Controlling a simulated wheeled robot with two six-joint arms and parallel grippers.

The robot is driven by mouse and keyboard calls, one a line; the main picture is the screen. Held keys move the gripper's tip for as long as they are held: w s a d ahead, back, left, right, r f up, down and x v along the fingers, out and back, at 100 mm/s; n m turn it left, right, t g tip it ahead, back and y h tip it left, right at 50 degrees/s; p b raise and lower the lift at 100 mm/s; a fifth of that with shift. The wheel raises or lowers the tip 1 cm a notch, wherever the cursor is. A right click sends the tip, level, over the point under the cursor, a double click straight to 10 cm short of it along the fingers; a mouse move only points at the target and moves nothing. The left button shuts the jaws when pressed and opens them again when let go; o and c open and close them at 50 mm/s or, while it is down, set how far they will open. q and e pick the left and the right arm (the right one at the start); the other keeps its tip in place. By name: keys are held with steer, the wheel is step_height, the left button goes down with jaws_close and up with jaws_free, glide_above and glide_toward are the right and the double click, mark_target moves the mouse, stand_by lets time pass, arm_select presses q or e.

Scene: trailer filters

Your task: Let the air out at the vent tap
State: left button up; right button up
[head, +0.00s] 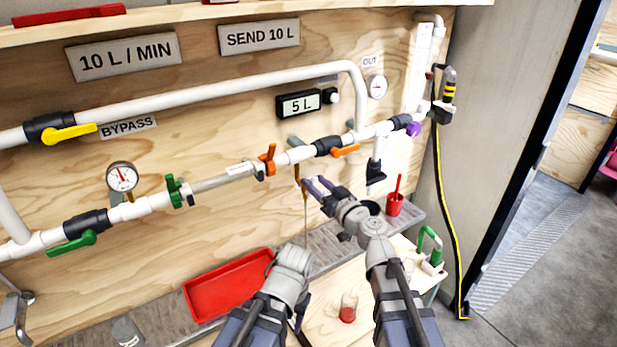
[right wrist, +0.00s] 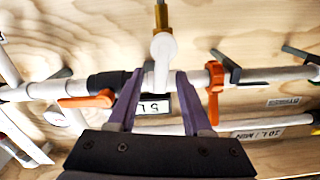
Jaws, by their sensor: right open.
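The vent tap is the small brass fitting (head: 297,173) hanging under the white pipe, right of the orange clamp (head: 268,158). A thin brownish line (head: 305,215) runs down below it. In the right wrist view its brass stem (right wrist: 161,17) and a white handle-like part (right wrist: 162,50) show. My right gripper (head: 314,188) is open at the tap. In the right wrist view its purple fingers (right wrist: 160,78) stand either side of the white part, with visible gaps. My left arm (head: 285,275) is low at the centre; its fingers cannot be made out.
A red tray (head: 228,285) lies on the ledge below the pipes. A red cup (head: 395,204) stands to the right. A glass with red liquid (head: 348,308) stands on the bench between my arms. An orange-handled valve (head: 345,151) sits close right of the tap.

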mark_target(314, 182)
steer(key=x, duration=0.4)
steer(key=shift+s, duration=0.1)
jaws_close()
stand_by(0.4)
